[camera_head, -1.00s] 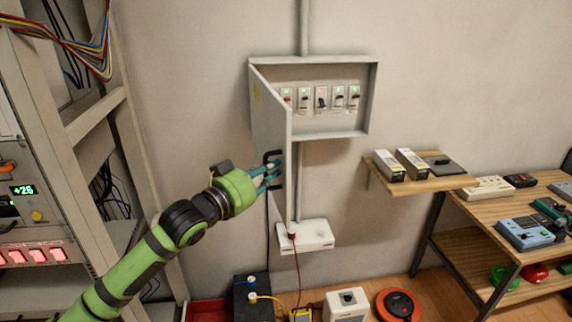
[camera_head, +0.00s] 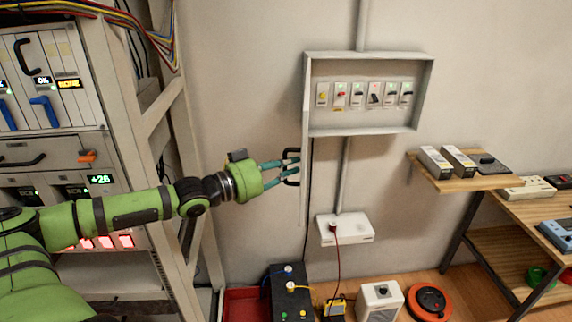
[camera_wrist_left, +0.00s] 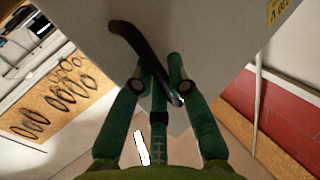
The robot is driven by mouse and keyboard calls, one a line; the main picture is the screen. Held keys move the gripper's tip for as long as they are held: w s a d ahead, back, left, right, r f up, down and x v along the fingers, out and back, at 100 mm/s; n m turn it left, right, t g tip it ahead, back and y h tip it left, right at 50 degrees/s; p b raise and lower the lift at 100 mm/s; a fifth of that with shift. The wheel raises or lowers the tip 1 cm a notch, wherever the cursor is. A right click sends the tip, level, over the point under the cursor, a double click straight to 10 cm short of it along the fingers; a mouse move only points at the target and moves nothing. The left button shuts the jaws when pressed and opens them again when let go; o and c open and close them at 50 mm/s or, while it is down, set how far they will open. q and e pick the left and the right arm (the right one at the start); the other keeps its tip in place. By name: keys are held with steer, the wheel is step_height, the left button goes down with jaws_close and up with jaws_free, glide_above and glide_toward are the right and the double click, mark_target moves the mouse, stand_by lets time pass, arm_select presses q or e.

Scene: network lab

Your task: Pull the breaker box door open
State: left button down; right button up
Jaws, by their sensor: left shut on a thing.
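The grey breaker box (camera_head: 368,131) hangs on the wall in the head view, with a row of several breakers (camera_head: 357,94) showing inside. Its door (camera_head: 304,190) stands open, swung out on the box's left side and seen almost edge-on. The black door handle (camera_head: 291,153) is on the door's face toward my left gripper (camera_head: 284,167). My left gripper is shut on this handle. In the left wrist view the teal fingers (camera_wrist_left: 160,88) close around the dark curved handle (camera_wrist_left: 128,38) in front of the pale door panel (camera_wrist_left: 205,30). My right gripper is not in view.
A rack (camera_head: 165,130) with cables stands at the left, close to my left arm. A white outlet box (camera_head: 345,235) is on the wall below. A shelf (camera_head: 455,182) and a workbench (camera_head: 520,255) are at the right. A red reel (camera_head: 428,303) and other boxes lie on the floor.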

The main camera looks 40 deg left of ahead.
arm_select(q)
steer(key=shift+s+f, duration=0.1)
steer(key=shift+f, duration=0.2)
steer(key=c, duration=1.5)
jaws_free()
steer(key=shift+d, duration=0.1)
steer(key=shift+o, duration=0.2)
steer(key=shift+s+r, duration=0.15)
steer(key=shift+s, duration=0.1)
steer(key=v, duration=1.1)
steer(key=shift+s+a, duration=0.2)
steer(key=shift+s, duration=0.15)
